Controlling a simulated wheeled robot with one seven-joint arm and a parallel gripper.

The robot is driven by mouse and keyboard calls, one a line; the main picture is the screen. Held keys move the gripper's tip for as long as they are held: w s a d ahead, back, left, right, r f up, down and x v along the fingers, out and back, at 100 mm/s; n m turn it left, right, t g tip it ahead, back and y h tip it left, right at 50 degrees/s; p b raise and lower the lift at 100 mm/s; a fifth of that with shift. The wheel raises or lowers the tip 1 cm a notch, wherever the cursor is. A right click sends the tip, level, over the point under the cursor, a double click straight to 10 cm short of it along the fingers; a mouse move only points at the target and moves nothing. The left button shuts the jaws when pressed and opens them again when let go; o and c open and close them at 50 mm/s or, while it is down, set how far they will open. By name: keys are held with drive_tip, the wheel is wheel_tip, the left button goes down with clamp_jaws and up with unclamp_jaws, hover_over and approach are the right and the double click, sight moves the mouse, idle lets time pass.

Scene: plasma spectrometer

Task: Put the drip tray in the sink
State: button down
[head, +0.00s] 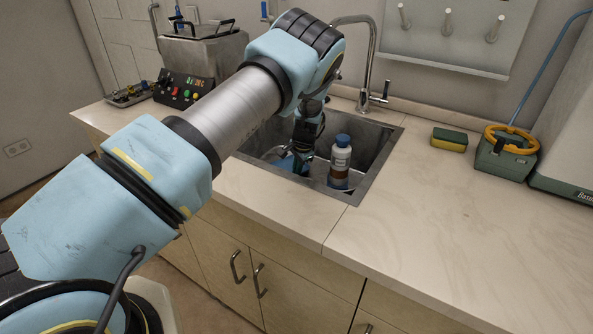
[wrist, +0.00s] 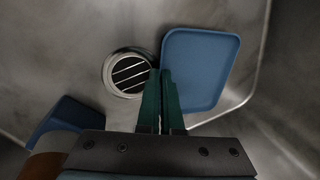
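The blue drip tray (wrist: 208,65) is inside the sink (wrist: 60,60), seen face-on from above in the wrist view, right of the round drain. In the head view a small blue part of it (head: 287,163) shows beside my gripper (head: 300,165). My gripper's green fingers (wrist: 162,75) are close together at the tray's left rim, which appears pinched between them. I cannot tell whether the tray touches the sink floor.
A white bottle (head: 340,163) with a blue cap stands in the sink, right of my gripper and close to it. The tap (head: 371,75) rises behind the sink. A sponge (head: 449,140) and a green box (head: 503,158) stand on the counter to the right.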

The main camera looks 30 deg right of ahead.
drive_tip(key=shift+f, duration=0.2)
drive_tip(key=shift+f, duration=0.2)
drive_tip(key=c, duration=1.1)
unclamp_jaws()
drive_tip(key=b+v, duration=0.3)
drive_tip(key=v, duration=0.9)
drive_tip(key=shift+r, duration=0.25)
